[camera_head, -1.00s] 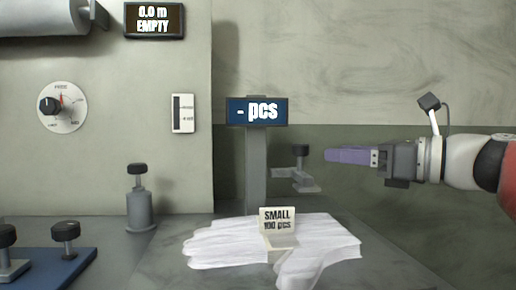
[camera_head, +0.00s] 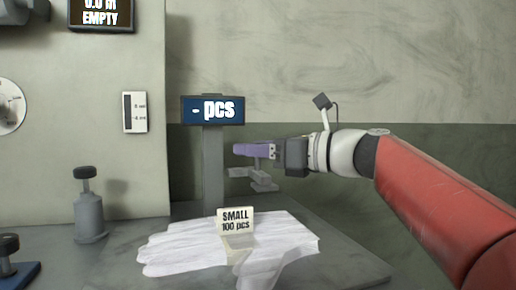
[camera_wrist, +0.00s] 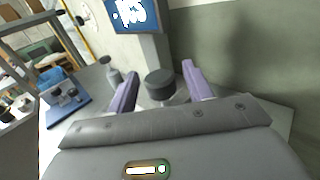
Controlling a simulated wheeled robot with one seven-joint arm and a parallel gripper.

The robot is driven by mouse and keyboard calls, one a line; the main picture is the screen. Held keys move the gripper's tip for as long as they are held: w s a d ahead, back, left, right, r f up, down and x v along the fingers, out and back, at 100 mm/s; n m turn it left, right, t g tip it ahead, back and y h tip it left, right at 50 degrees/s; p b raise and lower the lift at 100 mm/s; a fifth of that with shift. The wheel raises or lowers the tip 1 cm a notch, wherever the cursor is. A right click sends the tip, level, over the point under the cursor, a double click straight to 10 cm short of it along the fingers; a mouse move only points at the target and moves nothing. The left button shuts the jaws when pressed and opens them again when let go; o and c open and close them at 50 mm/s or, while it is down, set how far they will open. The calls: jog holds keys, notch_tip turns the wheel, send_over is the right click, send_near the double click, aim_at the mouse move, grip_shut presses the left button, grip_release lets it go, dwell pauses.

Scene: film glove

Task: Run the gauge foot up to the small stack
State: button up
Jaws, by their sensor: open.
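The small stack (camera_head: 185,245) is a flat pile of white gloves on the grey table, with a card (camera_head: 235,220) reading "SMALL 100 pcs". The gauge foot (camera_head: 262,183) sticks out right of the post, above table height and apart from the stack. My gripper (camera_head: 240,150) is open at the foot, its purple fingers covering the foot's knob in the head view. In the wrist view the black knob (camera_wrist: 159,82) shows between the fingertips (camera_wrist: 160,74); contact cannot be told.
A grey cylinder with a black knob (camera_head: 89,215) stands left of the stack. A blue base with black knobs (camera_wrist: 68,108) lies further left. The table right of the stack is clear.

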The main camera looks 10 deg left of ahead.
aim_at(260, 171)
grip_shut()
jog(key=shift+f+b, duration=1.25)
jog(key=shift+f, duration=1)
jog(key=shift+r, duration=0.1)
grip_release()
jog(key=v, duration=0.7)
jog(key=shift+d, duration=0.4)
jog(key=shift+s, duration=0.1)
